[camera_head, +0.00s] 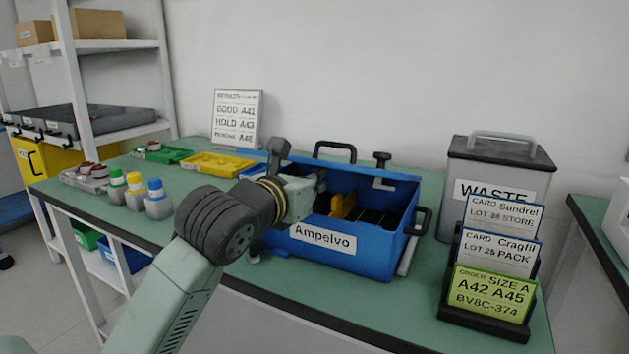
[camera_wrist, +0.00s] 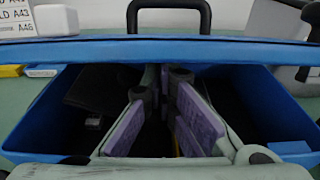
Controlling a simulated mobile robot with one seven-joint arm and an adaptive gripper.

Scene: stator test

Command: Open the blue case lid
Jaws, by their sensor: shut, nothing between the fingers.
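The blue case (camera_head: 340,247), labelled Ampelvo, stands on the green bench with its inside in view. Its blue lid (camera_head: 400,174) shows as a thin band along the back, seen nearly edge-on, with a black handle (camera_head: 334,150) above it. In the wrist view the lid (camera_wrist: 240,50) crosses the picture above the dark case interior. My gripper (camera_wrist: 165,78) has purple finger pads; it is shut and empty over the case opening, its tips below the lid band. I cannot tell whether the tips touch the lid. In the head view my arm partly hides the case's left side.
A grey waste bin (camera_head: 497,190) and a card rack (camera_head: 482,318) stand right of the case. Yellow (camera_head: 217,164) and green (camera_head: 163,154) trays and several capped bottles (camera_head: 135,190) are left. A white sign (camera_head: 237,117) stands behind. The bench front right of my arm looks clear.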

